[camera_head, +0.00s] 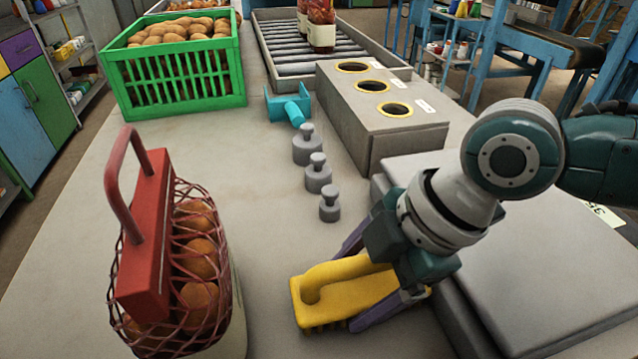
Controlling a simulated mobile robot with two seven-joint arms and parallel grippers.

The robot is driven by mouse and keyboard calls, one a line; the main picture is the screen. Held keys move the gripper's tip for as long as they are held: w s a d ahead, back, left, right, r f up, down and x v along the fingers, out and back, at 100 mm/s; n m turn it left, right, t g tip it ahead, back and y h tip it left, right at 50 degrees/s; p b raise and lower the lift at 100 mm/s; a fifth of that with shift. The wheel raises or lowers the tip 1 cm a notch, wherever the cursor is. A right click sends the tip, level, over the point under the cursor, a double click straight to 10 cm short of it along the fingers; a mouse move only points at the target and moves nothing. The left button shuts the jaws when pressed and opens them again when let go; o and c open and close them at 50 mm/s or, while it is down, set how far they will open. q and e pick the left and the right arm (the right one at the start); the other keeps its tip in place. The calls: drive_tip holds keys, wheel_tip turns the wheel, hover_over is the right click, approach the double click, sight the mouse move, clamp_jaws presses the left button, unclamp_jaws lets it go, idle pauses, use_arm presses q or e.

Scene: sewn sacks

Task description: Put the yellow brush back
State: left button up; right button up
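The yellow brush (345,289) has a raised handle and dark bristles. It is at the bottom centre of the head view, bristles down, at or just above the grey table top. My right gripper (350,289) reaches it from the upper right. One purple finger is on the brush's far side and the other on its near side. Whether the fingers press on the brush or stand a little apart cannot be told. The brush's right end is partly hidden by the gripper. My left gripper is not in view.
A red-handled net sack (170,270) of round brown produce stands at left. Three grey weights (318,173), a teal tool (294,112) and a grey block with three yellow-rimmed holes (385,120) are farther back. A green crate (172,85) and roller conveyor (285,50) stand behind. A grey platform (540,270) lies right.

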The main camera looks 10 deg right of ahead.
drive_tip(key=shift+o, duration=1.4)
drive_tip(key=shift+r, duration=0.1)
drive_tip(key=p+v, duration=0.1)
drive_tip(key=v, duration=1.1)
